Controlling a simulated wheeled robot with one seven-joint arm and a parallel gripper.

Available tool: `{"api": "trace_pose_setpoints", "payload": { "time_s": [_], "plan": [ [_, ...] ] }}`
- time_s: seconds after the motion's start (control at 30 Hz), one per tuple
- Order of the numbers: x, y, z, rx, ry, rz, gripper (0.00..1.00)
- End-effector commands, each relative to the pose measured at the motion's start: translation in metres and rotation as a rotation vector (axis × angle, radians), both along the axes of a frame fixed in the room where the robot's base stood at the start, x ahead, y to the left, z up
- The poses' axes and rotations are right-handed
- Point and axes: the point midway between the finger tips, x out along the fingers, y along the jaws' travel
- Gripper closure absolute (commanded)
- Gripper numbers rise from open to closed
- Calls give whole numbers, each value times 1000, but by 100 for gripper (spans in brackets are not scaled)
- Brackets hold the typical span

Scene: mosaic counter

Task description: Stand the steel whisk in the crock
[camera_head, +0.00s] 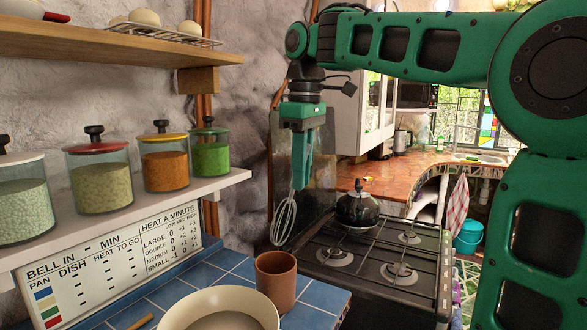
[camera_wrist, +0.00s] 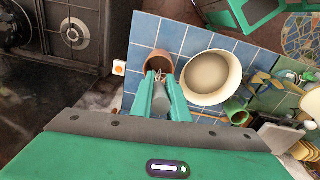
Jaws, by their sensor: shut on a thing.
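The steel whisk (camera_head: 285,218) hangs from my gripper (camera_head: 300,184), wire end down and slightly tilted. My gripper is shut on its upper part. In the wrist view, the whisk's grey handle (camera_wrist: 160,103) shows between the green fingers of my gripper (camera_wrist: 160,84), with a little of the wires beyond. The crock (camera_head: 276,281) is a brown, open-topped cup on the blue tiled counter, lower and nearer the head camera than the whisk. The crock also shows in the wrist view (camera_wrist: 158,55), just past the fingertips and partly hidden by them. The whisk looks above and apart from it.
A cream bowl (camera_head: 219,314) stands close beside the crock on the blue tiled counter (camera_head: 318,297). A black stove (camera_head: 385,262) with a dark kettle (camera_head: 358,209) lies behind and right. A shelf (camera_head: 120,221) with several lidded jars is at left.

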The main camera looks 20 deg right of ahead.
Motion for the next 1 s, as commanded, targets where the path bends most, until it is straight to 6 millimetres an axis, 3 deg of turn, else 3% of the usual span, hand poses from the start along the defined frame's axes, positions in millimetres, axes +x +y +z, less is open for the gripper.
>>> {"api": "trace_pose_setpoints", "payload": {
  "time_s": [0.53, 1.0],
  "plan": [
    [-17, -11, -29, -1, 0, -5, 100],
    [-8, -4, -63, 0, 0, -2, 100]
  ]
}}
